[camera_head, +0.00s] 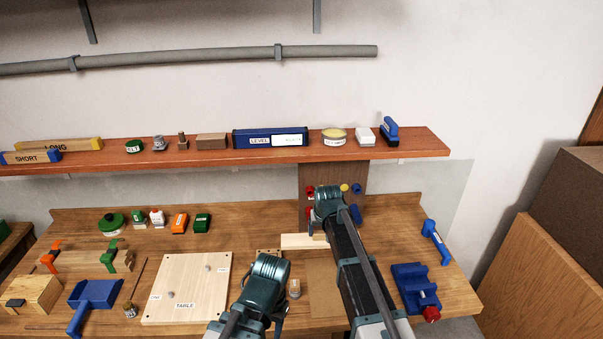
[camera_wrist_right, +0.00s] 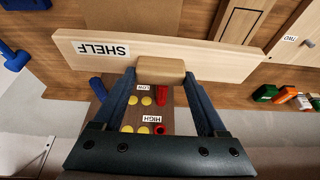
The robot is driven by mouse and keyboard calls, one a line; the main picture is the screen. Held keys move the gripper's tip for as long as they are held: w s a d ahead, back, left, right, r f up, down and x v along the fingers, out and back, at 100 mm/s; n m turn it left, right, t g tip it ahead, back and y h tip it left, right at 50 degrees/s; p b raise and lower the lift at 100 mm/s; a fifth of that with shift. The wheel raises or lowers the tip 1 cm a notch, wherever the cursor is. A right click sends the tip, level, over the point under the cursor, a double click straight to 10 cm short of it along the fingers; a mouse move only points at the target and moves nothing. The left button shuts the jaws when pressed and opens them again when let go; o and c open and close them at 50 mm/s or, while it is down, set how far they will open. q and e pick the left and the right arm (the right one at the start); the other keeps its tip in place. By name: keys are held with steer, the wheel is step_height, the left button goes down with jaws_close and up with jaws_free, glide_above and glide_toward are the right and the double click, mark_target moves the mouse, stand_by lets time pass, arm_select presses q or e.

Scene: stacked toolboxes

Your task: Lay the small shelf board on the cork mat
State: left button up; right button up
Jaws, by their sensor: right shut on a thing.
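The small shelf board (camera_wrist_right: 200,52) is a pale plank with a SHELF label, upside down in the right wrist view. In the head view its left part (camera_head: 300,241) shows beside my right arm. My right gripper (camera_wrist_right: 160,76) is shut on the brown block on the board's edge; the head view hides its fingertips behind the wrist. A plain tan sheet, apparently the cork mat (camera_head: 322,296), lies on the bench nearer than the board, partly under my right arm. Whether the board touches anything below is unclear. My left gripper (camera_head: 268,285) is at the lower middle; its fingertips are not clear.
A brown panel (camera_head: 345,175) with red, blue and yellow pegs stands behind my right gripper. A pale TABLE board (camera_head: 187,285) lies to the left. A blue vise (camera_head: 412,285) stands at right. A red-brown wall shelf (camera_head: 220,152) with several items runs above the bench.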

arm_select(q)
step_height(320, 180, up, 8)
steer(key=p, duration=0.6)
arm_select(e)
steer(key=w+a+r, duration=0.6)
steer(key=w+r, duration=0.2)
steer(key=w, duration=0.3)
steer(key=shift+w, duration=0.25)
steer(key=shift+s, duration=0.1)
steer(key=shift+s+d+f+b, duration=3.65)
steer(key=shift+s+f+b, duration=0.7)
steer(key=shift+s, duration=0.75)
steer(key=shift+s+d+f+b, duration=3.65)
steer(key=shift+s+f+b, duration=0.7)
steer(key=shift+s, duration=0.7)
arm_select(q)
step_height(320, 180, down, 27)
steer(key=b, duration=0.9)
steer(key=shift+r, duration=0.15)
arm_select(e)
step_height(320, 180, down, 9)
steer(key=shift+f, duration=0.2)
arm_select(q)
steer(key=shift+f+b, duration=0.2)
steer(key=shift+b, duration=0.25)
arm_select(e)
steer(key=shift+f, duration=0.2)
steer(key=o, duration=1.5)
